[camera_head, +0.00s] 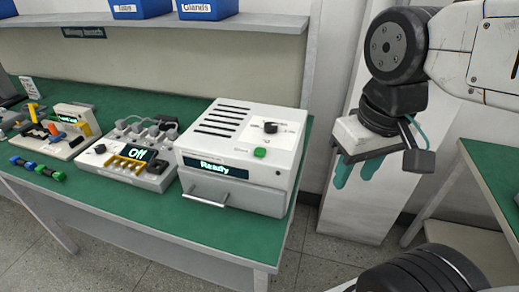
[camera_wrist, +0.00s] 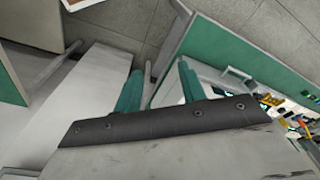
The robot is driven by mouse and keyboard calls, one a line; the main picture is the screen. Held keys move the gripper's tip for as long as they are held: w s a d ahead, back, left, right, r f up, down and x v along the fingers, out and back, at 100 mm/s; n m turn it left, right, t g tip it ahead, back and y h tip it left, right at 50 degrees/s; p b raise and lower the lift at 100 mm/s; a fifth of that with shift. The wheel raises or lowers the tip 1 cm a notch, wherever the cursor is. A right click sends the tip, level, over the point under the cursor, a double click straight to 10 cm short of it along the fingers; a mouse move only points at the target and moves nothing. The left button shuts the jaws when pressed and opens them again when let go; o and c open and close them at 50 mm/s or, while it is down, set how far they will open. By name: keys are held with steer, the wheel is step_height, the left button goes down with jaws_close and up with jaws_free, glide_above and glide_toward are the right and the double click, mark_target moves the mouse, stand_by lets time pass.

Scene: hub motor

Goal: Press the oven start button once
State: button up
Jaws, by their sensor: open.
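The oven (camera_head: 232,155) is a white box with dark vent slots on top, on the right end of the green workbench. Its front display (camera_head: 215,166) reads "Ready". A green button (camera_head: 260,152) sits on its top, in front of a black knob (camera_head: 270,127). My gripper (camera_head: 355,176) hangs to the right of the oven, past the bench end, with its teal fingers pointing down. In the wrist view my gripper (camera_wrist: 157,88) shows two teal fingers apart with nothing between them. It touches neither the oven nor the button.
Left of the oven is a device (camera_head: 128,158) whose display reads "Off". Small tools and parts lie farther left on the workbench (camera_head: 150,215). Blue bins (camera_head: 207,9) stand on the shelf (camera_head: 160,23) above. Another green-topped table (camera_head: 497,162) is at the right.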

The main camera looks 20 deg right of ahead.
jaws_close()
stand_by(1.4)
